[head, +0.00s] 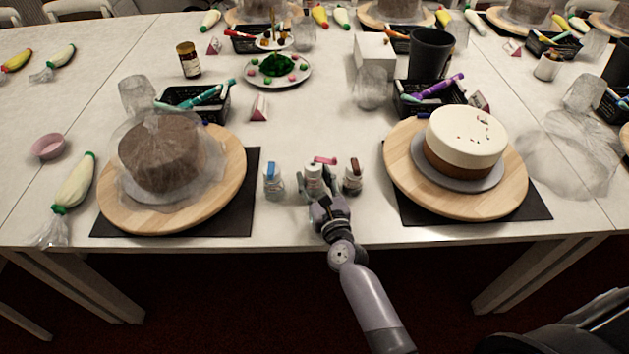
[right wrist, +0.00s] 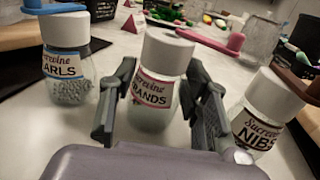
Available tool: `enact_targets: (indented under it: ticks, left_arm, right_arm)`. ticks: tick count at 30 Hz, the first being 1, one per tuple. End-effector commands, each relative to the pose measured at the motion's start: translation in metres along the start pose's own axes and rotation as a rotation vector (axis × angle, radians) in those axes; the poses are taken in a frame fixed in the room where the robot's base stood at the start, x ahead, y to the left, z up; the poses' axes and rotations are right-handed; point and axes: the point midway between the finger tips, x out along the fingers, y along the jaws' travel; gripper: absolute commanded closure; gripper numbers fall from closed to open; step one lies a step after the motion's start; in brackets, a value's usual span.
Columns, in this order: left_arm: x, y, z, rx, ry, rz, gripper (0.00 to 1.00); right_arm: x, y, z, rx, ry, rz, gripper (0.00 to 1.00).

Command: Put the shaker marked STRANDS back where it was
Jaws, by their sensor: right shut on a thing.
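The STRANDS shaker (head: 313,174) is a small clear jar with a white cap and a pink flap. It is in the middle of the row at the table's front, and its label reads "RANDS" in the right wrist view (right wrist: 153,93). My right gripper (head: 321,205) is shut around its jar, a finger on each side. The shaker looks upright; whether its base touches the table is hidden. The PEARLS shaker (head: 273,181), with a blue flap, stands to its left. The NIBS shaker (head: 352,178), with a brown flap, stands to its right. My left gripper is out of view.
A wrapped brown cake (head: 160,155) is on the left wooden turntable (head: 226,183). A white-topped cake (head: 465,140) with a few sprinkles is on the right turntable (head: 405,172). Black trays (head: 182,96) of tools stand behind. The table is clear just behind the shakers.

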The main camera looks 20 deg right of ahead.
Motion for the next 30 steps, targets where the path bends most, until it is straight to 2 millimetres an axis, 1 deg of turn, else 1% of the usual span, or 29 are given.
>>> enact_targets:
  ticks: [5, 6, 14, 22, 26, 27, 30]
  left_arm:
    - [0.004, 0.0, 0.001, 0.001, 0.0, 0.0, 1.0]
    - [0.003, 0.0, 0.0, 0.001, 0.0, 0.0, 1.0]
    - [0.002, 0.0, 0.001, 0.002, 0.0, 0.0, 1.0]
    - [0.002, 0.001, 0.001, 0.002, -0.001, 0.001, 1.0]
    - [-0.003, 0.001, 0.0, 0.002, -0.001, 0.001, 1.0]
    - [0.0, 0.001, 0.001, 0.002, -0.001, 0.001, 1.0]
    - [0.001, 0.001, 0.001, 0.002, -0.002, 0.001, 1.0]
  right_arm:
    - [0.0, 0.0, -0.004, 0.0, -0.001, -0.001, 0.91]
    - [0.0, 0.0, -0.003, 0.0, 0.0, 0.0, 0.55]
    - [0.0, 0.0, -0.003, 0.0, 0.0, 0.0, 0.38]
    - [0.0, 0.0, -0.002, 0.0, 0.0, -0.001, 0.37]
    - [0.0, 0.0, 0.003, 0.0, 0.0, -0.001, 0.37]
    - [-0.006, 0.0, -0.001, 0.0, 0.002, 0.0, 0.37]
    - [-0.022, 0.0, -0.001, 0.001, 0.002, 0.0, 0.37]
